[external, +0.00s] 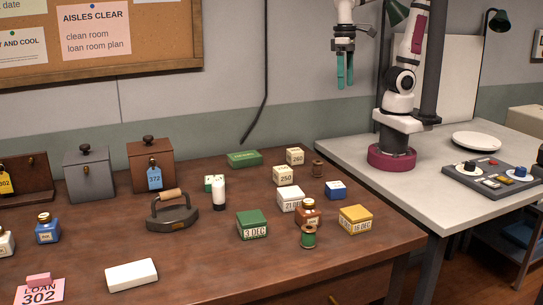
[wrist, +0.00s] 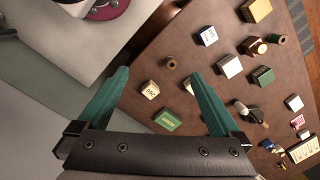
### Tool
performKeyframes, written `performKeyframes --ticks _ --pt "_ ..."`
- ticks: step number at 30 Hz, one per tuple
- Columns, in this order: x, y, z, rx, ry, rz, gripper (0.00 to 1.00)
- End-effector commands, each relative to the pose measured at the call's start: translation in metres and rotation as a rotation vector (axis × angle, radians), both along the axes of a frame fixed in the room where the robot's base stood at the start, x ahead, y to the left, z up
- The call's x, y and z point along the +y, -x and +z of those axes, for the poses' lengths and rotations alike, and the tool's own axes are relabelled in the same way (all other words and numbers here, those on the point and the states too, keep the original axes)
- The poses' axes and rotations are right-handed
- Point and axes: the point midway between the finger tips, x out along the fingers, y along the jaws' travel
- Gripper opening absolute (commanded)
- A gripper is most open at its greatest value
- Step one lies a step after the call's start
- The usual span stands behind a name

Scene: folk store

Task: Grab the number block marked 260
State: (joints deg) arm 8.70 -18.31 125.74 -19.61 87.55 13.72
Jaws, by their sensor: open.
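The number block marked 260 (external: 295,156) is a small cream cube at the back right of the brown table. In the wrist view, a small pale block (wrist: 150,90) that appears to be it lies between the fingers in the picture, well below them. My gripper (external: 345,84) has two green fingers, spread apart and empty, pointing down high above the tables. A similar block marked 250 (external: 285,174) stands just in front of the 260 block. In the wrist view, a pale block (wrist: 188,86) is partly hidden by the right finger.
A green box (external: 243,158) lies left of the 260 block and a brown spool (external: 318,169) stands to its right. A blue box (external: 336,190), a white number block (external: 290,198) and a yellow box (external: 356,219) are farther forward. A black cord hangs on the wall.

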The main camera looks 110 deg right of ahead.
Motion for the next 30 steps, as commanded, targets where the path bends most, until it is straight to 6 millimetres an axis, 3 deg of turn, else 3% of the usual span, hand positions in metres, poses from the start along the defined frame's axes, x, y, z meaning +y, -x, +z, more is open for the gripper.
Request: performKeyframes --ticks 1,3,6,19,20,23,25,27,29,30 --pt "0.017 0.026 -0.016 -0.01 -0.017 0.125 1.0" --pt "0.033 0.054 -0.037 -0.023 -0.041 0.265 1.0" --pt "0.043 0.076 -0.054 -0.031 -0.058 0.371 1.0" --pt "0.046 0.075 -0.057 -0.042 -0.069 0.388 0.96" --pt "0.051 0.067 -0.056 -0.062 -0.081 0.392 0.96" --pt "0.088 0.004 -0.052 -0.233 -0.177 0.384 0.96" --pt "0.122 -0.07 -0.046 -0.421 -0.244 0.298 0.96" --pt "0.139 -0.146 -0.046 -0.595 -0.249 0.128 0.96" --pt "0.135 -0.199 -0.056 -0.7 -0.185 -0.052 0.96" --pt "0.124 -0.225 -0.071 -0.741 -0.106 -0.179 0.96"
